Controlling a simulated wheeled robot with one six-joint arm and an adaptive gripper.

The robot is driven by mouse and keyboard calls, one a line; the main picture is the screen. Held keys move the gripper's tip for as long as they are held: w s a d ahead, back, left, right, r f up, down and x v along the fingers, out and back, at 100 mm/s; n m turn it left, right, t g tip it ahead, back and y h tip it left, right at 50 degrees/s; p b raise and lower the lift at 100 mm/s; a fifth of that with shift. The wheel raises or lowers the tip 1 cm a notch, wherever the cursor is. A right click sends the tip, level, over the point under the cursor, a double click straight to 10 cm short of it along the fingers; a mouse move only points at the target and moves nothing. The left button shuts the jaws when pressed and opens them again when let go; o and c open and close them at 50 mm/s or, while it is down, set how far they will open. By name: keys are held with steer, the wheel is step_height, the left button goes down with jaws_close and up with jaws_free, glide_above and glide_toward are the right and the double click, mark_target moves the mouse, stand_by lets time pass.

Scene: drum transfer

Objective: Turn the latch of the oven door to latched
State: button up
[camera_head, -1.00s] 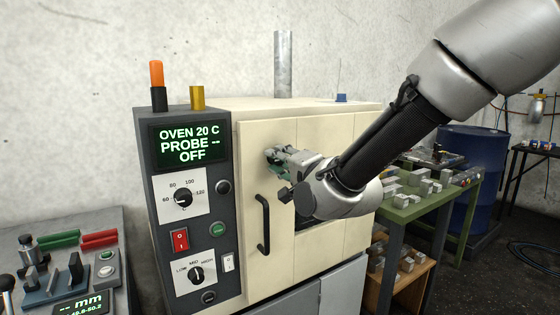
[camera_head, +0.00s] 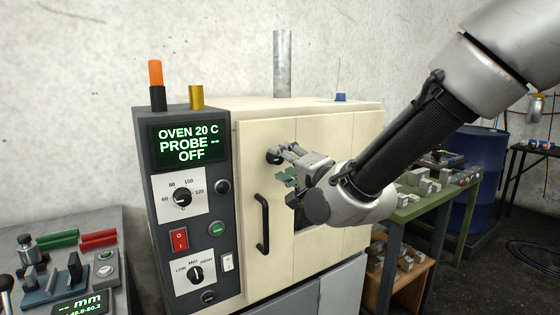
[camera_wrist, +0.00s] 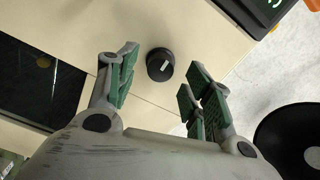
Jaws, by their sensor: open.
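The latch is a round black knob (camera_head: 273,157) high on the left part of the cream oven door (camera_head: 268,135). It also shows in the wrist view (camera_wrist: 160,65), with a white pointer mark slanting toward the lower right. My gripper (camera_head: 284,164) is at the door just right of the latch. In the wrist view my gripper (camera_wrist: 159,75) is open, with one green-padded finger on each side of the knob's line and a gap to both. It holds nothing. Fingers hide part of the knob in the head view.
A black door handle (camera_head: 263,224) stands out below the latch. The oven's control panel (camera_head: 208,205) is to the left. A dark door window (camera_wrist: 35,85) shows in the wrist view. A green table with metal blocks (camera_head: 420,185) and a blue drum (camera_head: 475,170) are to the right.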

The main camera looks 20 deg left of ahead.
steer(key=v, duration=0.9)
